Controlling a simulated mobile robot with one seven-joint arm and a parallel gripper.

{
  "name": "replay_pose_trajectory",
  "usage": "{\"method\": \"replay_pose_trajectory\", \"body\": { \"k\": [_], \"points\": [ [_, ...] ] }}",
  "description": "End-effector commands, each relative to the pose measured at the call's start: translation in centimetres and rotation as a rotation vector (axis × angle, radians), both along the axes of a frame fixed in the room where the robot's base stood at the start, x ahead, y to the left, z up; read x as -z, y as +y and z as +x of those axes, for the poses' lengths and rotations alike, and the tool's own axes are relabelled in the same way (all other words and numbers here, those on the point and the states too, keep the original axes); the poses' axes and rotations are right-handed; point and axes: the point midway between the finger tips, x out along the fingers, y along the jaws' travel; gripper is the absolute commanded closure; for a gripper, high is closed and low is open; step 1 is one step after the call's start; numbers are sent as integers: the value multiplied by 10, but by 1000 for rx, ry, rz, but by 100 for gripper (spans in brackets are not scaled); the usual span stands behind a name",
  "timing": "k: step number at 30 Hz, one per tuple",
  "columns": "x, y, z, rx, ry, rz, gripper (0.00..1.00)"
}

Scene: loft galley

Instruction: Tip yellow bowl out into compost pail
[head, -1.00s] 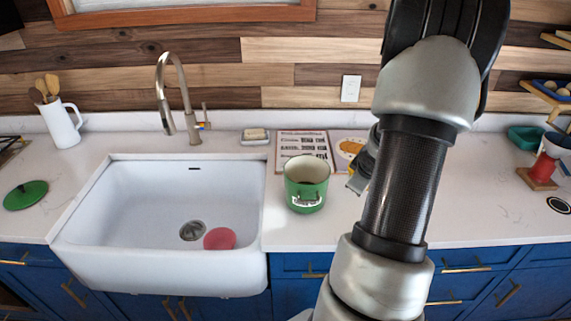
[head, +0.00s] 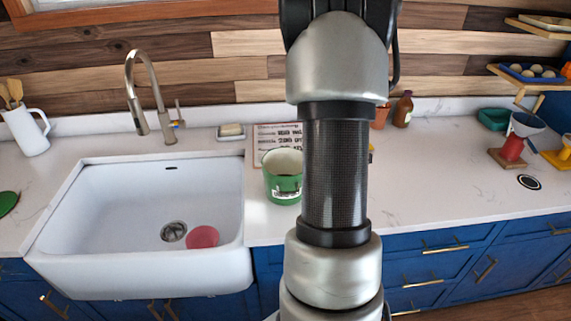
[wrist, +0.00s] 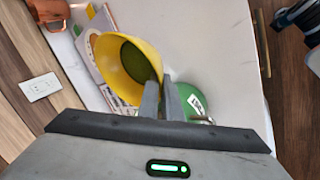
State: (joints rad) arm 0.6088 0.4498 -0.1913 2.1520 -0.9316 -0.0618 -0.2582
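The yellow bowl (wrist: 103,65) shows in the wrist view, with a dark green area inside it that I cannot identify. My gripper (wrist: 163,88) has its two fingers close together at the bowl's rim, apparently gripping it. The green compost pail (head: 283,183) with a white label stands upright on the counter, just right of the sink. In the wrist view the pail (wrist: 197,103) is partly hidden behind my fingers and the bowl. In the head view my arm hides the gripper and the bowl.
The white sink (head: 140,205) holds a red round item (head: 203,237). A faucet (head: 138,90) and soap dish (head: 231,132) are at the back. The counter (head: 440,180) to the right is mostly clear.

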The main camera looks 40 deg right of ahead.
Motion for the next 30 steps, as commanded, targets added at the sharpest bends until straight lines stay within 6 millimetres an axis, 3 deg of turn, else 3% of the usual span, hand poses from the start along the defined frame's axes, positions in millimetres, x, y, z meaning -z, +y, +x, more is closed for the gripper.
{"method": "replay_pose_trajectory", "body": {
  "k": [3,11,30],
  "points": [
    [2,6,7,-5,30,-45,100],
    [-22,18,16,1,137,-167,100],
    [-33,37,32,4,297,-343,100]
  ]
}}
